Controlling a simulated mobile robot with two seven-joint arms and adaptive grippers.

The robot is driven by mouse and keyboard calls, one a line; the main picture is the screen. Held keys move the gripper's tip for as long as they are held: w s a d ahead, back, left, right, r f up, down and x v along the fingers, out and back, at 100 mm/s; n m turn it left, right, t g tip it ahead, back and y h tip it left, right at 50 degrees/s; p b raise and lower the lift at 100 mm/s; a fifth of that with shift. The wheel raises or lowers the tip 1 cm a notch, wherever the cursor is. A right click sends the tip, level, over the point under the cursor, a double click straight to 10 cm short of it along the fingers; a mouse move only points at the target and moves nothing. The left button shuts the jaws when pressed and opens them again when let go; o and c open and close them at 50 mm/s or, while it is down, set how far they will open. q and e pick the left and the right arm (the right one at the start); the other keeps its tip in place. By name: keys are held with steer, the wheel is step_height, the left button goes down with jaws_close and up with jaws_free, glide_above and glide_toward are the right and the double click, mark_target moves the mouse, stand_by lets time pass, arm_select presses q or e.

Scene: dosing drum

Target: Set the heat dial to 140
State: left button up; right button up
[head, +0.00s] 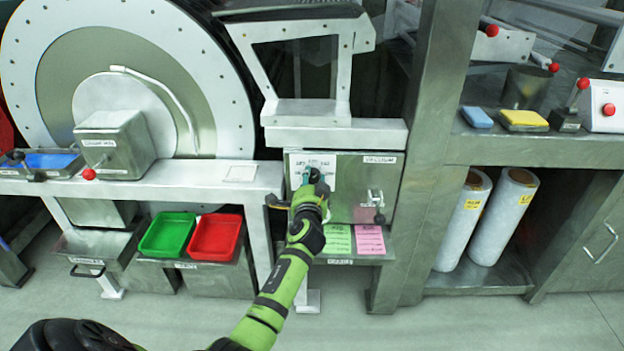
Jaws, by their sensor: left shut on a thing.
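The heat dial sits on the front of a grey metal control box, at a white scale plate (324,161) with small printed numbers. My left gripper (313,177) reaches up to the plate from below and is shut on the dial. The gripper covers most of the dial, so its pointer and setting cannot be read. A small teal part shows at the fingers; I cannot tell whether it belongs to the dial. My right gripper is not in view.
A small lever (377,205) stands on the same box, right of the dial. Green (167,236) and red (215,237) trays sit at lower left. Green (338,239) and pink (370,241) cards lie on a shelf below the box. A thick metal post (425,150) stands close on the right.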

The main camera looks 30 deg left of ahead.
arm_select(q)
steer(key=shift+m, duration=1.1)
steer(key=o, duration=1.1)
steer(key=shift+a, duration=0.1)
steer(key=shift+o, duration=0.2)
steer(key=v, duration=1.2)
steer(key=shift+w, duration=0.1)
